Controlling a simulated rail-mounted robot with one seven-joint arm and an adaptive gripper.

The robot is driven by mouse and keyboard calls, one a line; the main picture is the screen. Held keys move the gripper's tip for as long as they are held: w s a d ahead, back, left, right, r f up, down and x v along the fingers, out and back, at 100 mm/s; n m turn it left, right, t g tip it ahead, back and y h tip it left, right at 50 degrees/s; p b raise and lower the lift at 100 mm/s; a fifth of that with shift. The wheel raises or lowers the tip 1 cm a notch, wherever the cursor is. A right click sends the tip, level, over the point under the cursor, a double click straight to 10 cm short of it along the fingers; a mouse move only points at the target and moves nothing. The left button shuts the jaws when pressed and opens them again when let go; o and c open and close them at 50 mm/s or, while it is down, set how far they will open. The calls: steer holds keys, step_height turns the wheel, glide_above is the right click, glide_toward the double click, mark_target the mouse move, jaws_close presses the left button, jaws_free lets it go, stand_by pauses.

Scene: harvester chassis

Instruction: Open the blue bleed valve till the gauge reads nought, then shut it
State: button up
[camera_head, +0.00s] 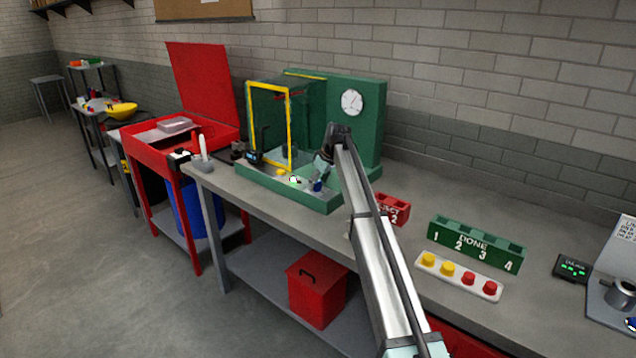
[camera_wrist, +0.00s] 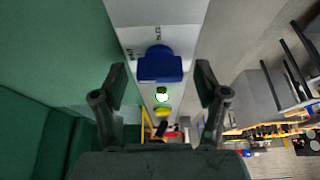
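The blue bleed valve (camera_head: 317,185) stands on the front panel of the green rig (camera_head: 345,196). In the wrist view the blue knob (camera_wrist: 160,64) sits on a pale panel with lettering too small to read. My gripper (camera_wrist: 160,88) is open, with one finger on each side of the knob's line. The knob appears beyond the fingertips, and I see no contact. In the head view my gripper (camera_head: 323,168) is just above the valve, partly hidden by my arm. The white round gauge (camera_head: 351,102) is on the green back panel; its reading is too small to tell.
A yellow-edged guard door (camera_head: 289,130) stands left of my gripper. A lit green button (camera_wrist: 162,94) and a yellow knob (camera_wrist: 162,112) lie along the panel. Right of my arm are a red bin (camera_head: 393,208), a green numbered rack (camera_head: 476,243) and a knob tray (camera_head: 458,275).

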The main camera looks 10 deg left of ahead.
steer(key=c, duration=1)
steer(key=shift+s+m, duration=0.1)
steer(key=shift+m, duration=0.3)
steer(key=m+t, duration=0.1)
steer(key=m, duration=0.2)
steer(key=shift+a+h, duration=0.1)
steer(key=shift+h, duration=0.3)
steer(key=m+t+h, duration=0.1)
steer(key=m, duration=0.2)
steer(key=shift+m+b, duration=0.3)
steer(key=m+h, duration=0.2)
steer(key=m, duration=0.2)
steer(key=shift+a, duration=0.15)
steer(key=shift+m+h, duration=0.6)
steer(key=shift+m, duration=1.3)
steer(key=shift+b, duration=0.3)
